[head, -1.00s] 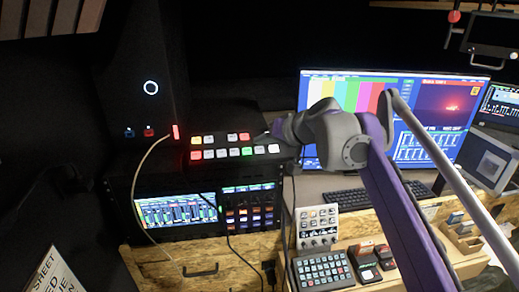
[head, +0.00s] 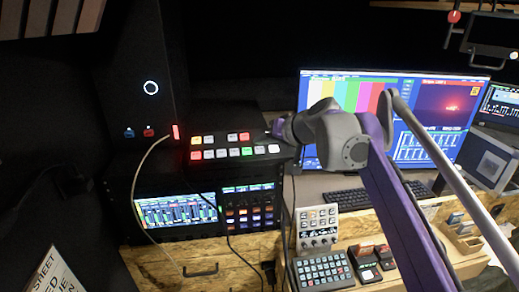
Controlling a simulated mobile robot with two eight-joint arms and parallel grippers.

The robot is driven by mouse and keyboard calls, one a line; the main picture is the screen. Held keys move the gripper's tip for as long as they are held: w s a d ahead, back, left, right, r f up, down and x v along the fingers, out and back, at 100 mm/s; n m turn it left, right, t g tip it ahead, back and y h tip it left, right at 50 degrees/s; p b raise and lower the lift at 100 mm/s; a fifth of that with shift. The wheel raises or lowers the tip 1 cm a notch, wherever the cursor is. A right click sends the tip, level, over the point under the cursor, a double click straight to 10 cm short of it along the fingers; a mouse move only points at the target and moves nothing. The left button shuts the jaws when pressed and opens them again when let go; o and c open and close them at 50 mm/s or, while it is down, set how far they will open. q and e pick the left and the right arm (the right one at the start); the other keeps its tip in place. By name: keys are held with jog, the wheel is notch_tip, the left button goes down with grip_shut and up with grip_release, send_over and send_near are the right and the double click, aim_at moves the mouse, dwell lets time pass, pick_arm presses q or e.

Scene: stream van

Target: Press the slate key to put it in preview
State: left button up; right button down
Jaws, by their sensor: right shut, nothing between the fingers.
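A dark switcher panel (head: 207,161) with two rows of lit keys stands left of the monitor. One lower-row key is green (head: 247,151), one is red (head: 196,155), and the others there look white. The upper row has an orange key (head: 196,140), white keys and a red key (head: 244,136). The labels are too small to read, so I cannot tell which is the slate key. My right gripper (head: 267,134) is shut and empty at the panel's right end, close to its upper row. I cannot tell whether it touches a key. My left gripper is not in view.
A large monitor (head: 345,95) with colour bars stands behind my right arm. A rack unit with a screen (head: 178,212) sits below the panel. A cable hangs left of the panel.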

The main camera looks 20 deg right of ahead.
jog(key=shift+f, duration=0.1)
jog(key=shift+w+f, duration=0.1)
jog(key=shift+f, duration=0.2)
jog(key=shift+w+f, duration=0.1)
jog(key=shift+f, duration=0.3)
dwell(0.9)
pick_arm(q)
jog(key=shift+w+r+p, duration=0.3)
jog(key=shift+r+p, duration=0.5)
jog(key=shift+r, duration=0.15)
pick_arm(e)
jog(key=shift+r, duration=0.8)
jog(key=shift+s, duration=0.25)
jog(key=shift+s+r+p, duration=0.1)
jog(key=shift+r+p, duration=0.25)
jog(key=shift+r, duration=0.25)
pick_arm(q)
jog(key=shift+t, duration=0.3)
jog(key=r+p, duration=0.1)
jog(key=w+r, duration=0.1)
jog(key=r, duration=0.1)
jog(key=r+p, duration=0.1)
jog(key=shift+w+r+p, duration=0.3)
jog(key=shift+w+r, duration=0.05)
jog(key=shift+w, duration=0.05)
pick_arm(e)
jog(key=r, duration=0.3)
jog(key=shift+s+a+r, duration=0.15)
jog(key=shift+s+r, duration=0.15)
jog(key=shift+s, duration=0.05)
